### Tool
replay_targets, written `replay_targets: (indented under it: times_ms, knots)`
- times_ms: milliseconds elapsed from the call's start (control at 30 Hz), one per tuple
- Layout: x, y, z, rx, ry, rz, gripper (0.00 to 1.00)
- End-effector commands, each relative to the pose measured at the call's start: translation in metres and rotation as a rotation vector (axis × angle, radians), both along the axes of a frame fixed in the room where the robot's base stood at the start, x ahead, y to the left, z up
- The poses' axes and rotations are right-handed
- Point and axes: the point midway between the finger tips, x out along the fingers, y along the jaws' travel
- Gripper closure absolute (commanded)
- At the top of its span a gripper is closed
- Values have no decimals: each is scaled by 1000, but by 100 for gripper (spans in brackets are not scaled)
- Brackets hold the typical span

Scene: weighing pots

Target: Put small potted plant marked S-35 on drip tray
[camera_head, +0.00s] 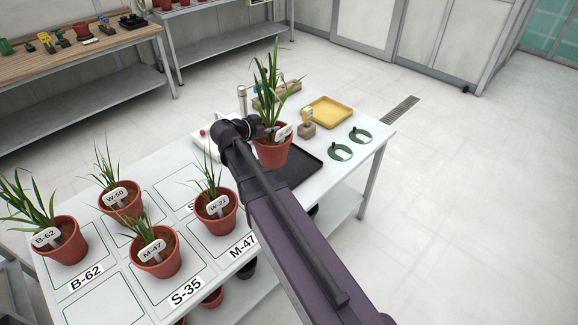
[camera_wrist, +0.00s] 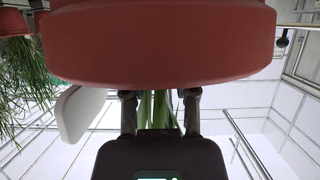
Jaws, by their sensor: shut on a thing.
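My gripper (camera_head: 258,130) is shut on the green stems of a potted plant, just above its terracotta pot (camera_head: 273,153). The wrist view shows the two fingers (camera_wrist: 160,97) around the stems and the red-brown pot (camera_wrist: 160,45) close to the camera. The plant's white tag (camera_head: 284,131) is too small to read; its blank side shows in the wrist view (camera_wrist: 80,112). The black drip tray (camera_head: 305,170) lies flat on the white table. The pot overlaps the tray's left and back part in the head view; I cannot tell whether it touches.
Several other potted plants, including B-62 (camera_head: 60,240), W-50 (camera_head: 118,197) and M-47 (camera_head: 156,252), stand on the table's left. A yellow tray (camera_head: 328,112), a small wooden block (camera_head: 307,130) and green rings (camera_head: 341,152) lie beyond the black tray.

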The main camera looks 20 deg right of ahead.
Motion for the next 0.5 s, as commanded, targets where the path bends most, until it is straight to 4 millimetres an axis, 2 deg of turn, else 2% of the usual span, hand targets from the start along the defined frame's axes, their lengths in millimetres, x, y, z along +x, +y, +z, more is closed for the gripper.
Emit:
replay_targets:
  times_ms: [267, 500]
  knots:
    - [-4, -1, -6, -3, 0, 0, 100]
    - [-17, -4, -25, -5, 3, 3, 100]
